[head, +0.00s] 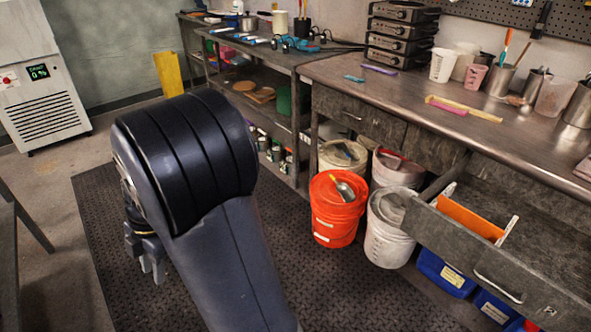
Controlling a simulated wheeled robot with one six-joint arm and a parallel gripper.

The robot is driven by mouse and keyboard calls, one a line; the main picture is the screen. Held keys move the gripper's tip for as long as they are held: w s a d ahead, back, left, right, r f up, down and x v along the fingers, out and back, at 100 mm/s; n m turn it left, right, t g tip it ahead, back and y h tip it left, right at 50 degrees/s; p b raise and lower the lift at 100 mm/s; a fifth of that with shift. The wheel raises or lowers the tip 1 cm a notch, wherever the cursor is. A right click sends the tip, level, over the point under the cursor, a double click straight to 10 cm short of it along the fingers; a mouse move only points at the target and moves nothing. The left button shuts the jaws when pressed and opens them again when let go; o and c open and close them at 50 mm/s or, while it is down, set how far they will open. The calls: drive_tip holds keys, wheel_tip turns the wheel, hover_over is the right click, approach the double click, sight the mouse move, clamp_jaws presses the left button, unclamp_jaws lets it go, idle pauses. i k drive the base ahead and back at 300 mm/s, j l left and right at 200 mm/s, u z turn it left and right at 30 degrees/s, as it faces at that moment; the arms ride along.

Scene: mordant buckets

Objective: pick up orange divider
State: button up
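The orange divider (468,215) is a flat orange panel inside the pulled-out grey drawer (510,270) at the lower right. Its upper part shows above the drawer front, and its lower part is hidden. Pale strips stand at both of its ends. My gripper (152,270) hangs low at the left, over the dark floor mat and far from the divider. My own arm hides much of it, and I cannot tell how far its fingers are apart. I see nothing held in it.
An orange bucket (337,218) with a scoop on its lid and white buckets (388,240) stand left of the drawer. Blue bins (444,274) sit below it. The workbench (400,95) above holds cups and tools. The mat (95,235) around my gripper is clear.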

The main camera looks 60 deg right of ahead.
sight(478, 224)
drive_tip(key=l+z, duration=0.7)
drive_tip(key=i+l+z, duration=0.1)
drive_tip(key=z, duration=0.25)
drive_tip(key=l+z, duration=0.1)
drive_tip(key=z, duration=0.4)
drive_tip(key=i+z, duration=0.1)
drive_tip(key=z, duration=0.4)
drive_tip(key=l+z, duration=0.1)
drive_tip(key=z, duration=0.4)
drive_tip(key=i+z, duration=0.15)
drive_tip(key=z, duration=0.85)
drive_tip(key=i+j, duration=0.05)
